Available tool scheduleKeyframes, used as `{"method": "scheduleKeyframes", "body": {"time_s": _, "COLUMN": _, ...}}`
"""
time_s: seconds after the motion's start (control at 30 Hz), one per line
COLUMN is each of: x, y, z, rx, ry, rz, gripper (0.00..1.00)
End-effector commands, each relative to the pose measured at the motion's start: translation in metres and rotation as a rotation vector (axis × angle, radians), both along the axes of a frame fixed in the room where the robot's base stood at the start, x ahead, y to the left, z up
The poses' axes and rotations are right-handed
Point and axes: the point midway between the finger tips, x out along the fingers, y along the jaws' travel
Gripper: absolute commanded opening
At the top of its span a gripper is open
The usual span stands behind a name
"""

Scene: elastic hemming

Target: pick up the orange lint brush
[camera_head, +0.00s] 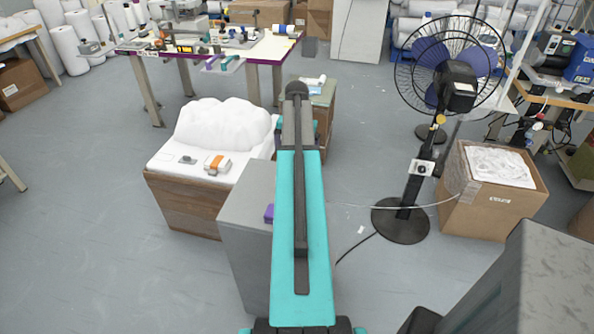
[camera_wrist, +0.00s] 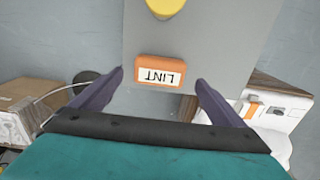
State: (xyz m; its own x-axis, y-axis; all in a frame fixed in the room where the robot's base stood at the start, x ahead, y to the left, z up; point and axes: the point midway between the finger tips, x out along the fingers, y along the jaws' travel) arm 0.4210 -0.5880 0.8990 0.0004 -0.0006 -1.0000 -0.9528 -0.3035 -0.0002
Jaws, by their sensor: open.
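The orange lint brush (camera_wrist: 160,72) lies on a grey cabinet top (camera_wrist: 215,45) in the wrist view, with a white label reading LINT upside down. My gripper (camera_wrist: 159,80) is open, its two purple fingers apart on the left and right of the brush's near side. I see no contact; the height gap cannot be judged. In the head view my teal arm reaches over the grey cabinet (camera_head: 240,235) and hides the brush and most of the gripper.
A yellow round object (camera_wrist: 162,7) sits beyond the brush. Left of the cabinet, a wooden crate (camera_head: 185,205) holds white fabric and an orange-and-white item (camera_head: 217,164). A pedestal fan (camera_head: 408,195) and a cardboard box (camera_head: 490,210) stand to the right.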

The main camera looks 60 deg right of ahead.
Motion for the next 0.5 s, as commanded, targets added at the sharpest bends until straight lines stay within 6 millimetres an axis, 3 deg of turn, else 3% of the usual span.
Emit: {"method": "scheduleKeyframes", "body": {"time_s": 0.5, "x": -0.002, "y": 0.001, "z": -0.042, "rx": 0.002, "ry": 0.002, "rz": -0.001, "gripper": 0.94}}
